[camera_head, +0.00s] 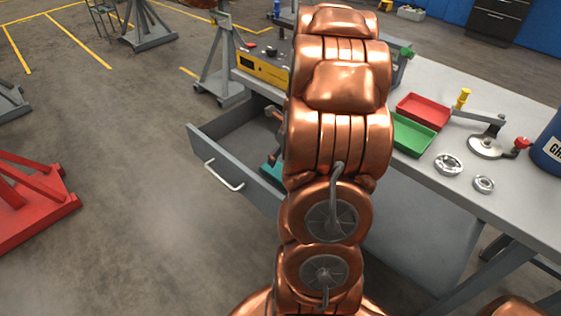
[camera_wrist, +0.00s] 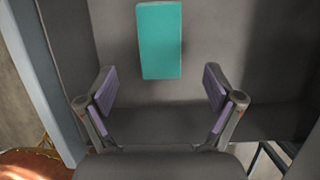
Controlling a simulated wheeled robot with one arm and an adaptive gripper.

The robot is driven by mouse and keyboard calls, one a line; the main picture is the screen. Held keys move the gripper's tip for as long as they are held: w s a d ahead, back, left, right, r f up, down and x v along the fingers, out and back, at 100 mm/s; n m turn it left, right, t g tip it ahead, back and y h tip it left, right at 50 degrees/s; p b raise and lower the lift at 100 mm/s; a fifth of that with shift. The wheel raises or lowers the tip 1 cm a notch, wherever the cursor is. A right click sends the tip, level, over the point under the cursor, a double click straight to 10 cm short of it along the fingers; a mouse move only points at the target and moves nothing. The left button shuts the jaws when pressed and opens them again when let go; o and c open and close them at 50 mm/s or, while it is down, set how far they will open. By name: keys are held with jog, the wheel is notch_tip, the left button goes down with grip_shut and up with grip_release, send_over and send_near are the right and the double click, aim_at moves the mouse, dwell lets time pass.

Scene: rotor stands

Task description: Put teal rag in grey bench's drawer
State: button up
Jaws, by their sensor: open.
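The teal rag (camera_wrist: 160,40) lies flat on the floor of the grey bench's open drawer in the wrist view. In the head view a small teal part of it (camera_head: 271,167) shows beside my arm, which hides the rest. The grey bench (camera_head: 525,195) has its drawer (camera_head: 232,130) pulled out, with a light handle on the front. My gripper (camera_wrist: 163,85) is open and empty over the drawer, its fingers spread to either side below the rag in the wrist picture. In the head view my arm hides most of the gripper.
The bench top holds a red tray (camera_head: 423,110), a green tray (camera_head: 411,134), metal rings (camera_head: 448,164), a yellow-handled tool (camera_head: 463,98) and a blue container (camera_head: 550,145). A yellow case (camera_head: 263,67) is at its far end. A red stand (camera_head: 30,195) is left; floor between is clear.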

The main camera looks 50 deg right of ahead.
jog(key=s+a+r+n+g+y, duration=0.1)
jog(key=s+a+r+n, duration=0.15)
jog(key=a+n, duration=0.45)
jog(key=s+a+r+n+g, duration=0.1)
jog(key=a+r+n, duration=0.4)
jog(key=a, duration=0.4)
jog(key=s+a+r+n+g+y, duration=0.1)
jog(key=s+a+r+n, duration=0.15)
jog(key=a+n, duration=0.5)
jog(key=s+a+r+n+g+h, duration=0.1)
jog(key=s+a+n, duration=0.3)
jog(key=s+n, duration=0.3)
jog(key=s+a+r+n+g+h, duration=0.1)
jog(key=s+a+n, duration=0.4)
jog(key=s+n, duration=0.3)
jog(key=shift+s+r+n, duration=0.15)
jog(key=shift+r+n, duration=0.25)
jog(key=shift+n, duration=0.45)
